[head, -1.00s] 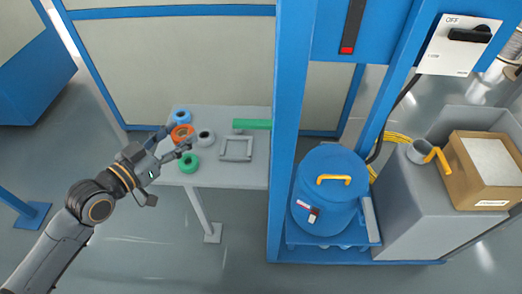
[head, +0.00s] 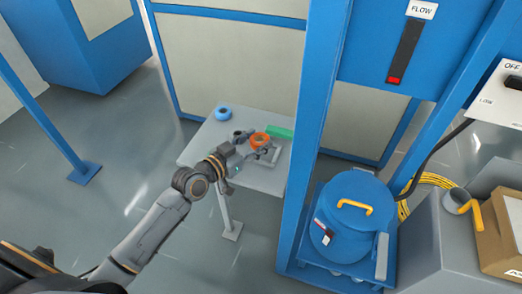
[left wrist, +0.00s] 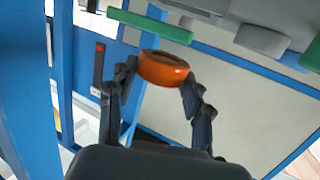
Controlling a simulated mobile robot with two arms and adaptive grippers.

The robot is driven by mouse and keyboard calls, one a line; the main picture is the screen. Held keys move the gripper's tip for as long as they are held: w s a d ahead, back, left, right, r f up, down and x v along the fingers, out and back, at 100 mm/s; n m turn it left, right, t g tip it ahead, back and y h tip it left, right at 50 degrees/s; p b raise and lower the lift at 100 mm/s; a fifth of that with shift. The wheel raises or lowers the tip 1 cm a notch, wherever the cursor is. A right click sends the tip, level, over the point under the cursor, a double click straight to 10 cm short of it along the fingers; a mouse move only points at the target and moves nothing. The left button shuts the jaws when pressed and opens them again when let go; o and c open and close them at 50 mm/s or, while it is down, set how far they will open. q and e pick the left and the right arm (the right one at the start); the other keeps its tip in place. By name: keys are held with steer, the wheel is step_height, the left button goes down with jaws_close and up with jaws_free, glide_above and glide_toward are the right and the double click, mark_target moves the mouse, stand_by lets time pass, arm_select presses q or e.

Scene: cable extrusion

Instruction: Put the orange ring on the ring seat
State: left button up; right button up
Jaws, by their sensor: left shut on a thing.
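The orange ring (head: 260,138) is between the fingers of my left gripper (head: 253,144), which is shut on it. The left wrist view also shows the ring (left wrist: 163,69) gripped at its sides by the two dark fingers (left wrist: 160,76). In the head view the ring appears over the right part of the grey table (head: 197,150), by a grey square frame (head: 273,157) that may be the ring seat. The gripper and ring partly cover this frame. I cannot tell the ring's exact height above it. My right gripper is not in view.
A blue ring (head: 222,113) stands at the table's back left and a grey ring (head: 237,134) left of the orange one. A green bar (head: 281,132) lies behind the frame. A blue post (head: 316,130) rises just right of the table. A blue drum (head: 350,215) stands beyond it.

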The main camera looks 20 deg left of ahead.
mark_target(261, 157)
arm_select(q)
steer(key=shift+w+d+f, duration=0.15)
steer(key=shift+w+f, duration=0.3)
steer(key=shift+f, duration=0.15)
steer(key=shift+w+d+f, duration=0.15)
steer(key=shift+w+f, duration=0.3)
steer(key=shift+f, duration=0.15)
steer(key=shift+w+f+b, duration=0.15)
steer(key=shift+f+b, duration=0.35)
steer(key=shift+f, duration=1.2)
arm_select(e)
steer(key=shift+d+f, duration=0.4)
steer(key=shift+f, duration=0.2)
arm_select(q)
steer(key=shift+d, duration=0.1)
steer(key=shift+f, duration=0.15)
steer(key=o, duration=1)
steer(key=shift+f, duration=0.1)
steer(key=shift+o, duration=0.7)
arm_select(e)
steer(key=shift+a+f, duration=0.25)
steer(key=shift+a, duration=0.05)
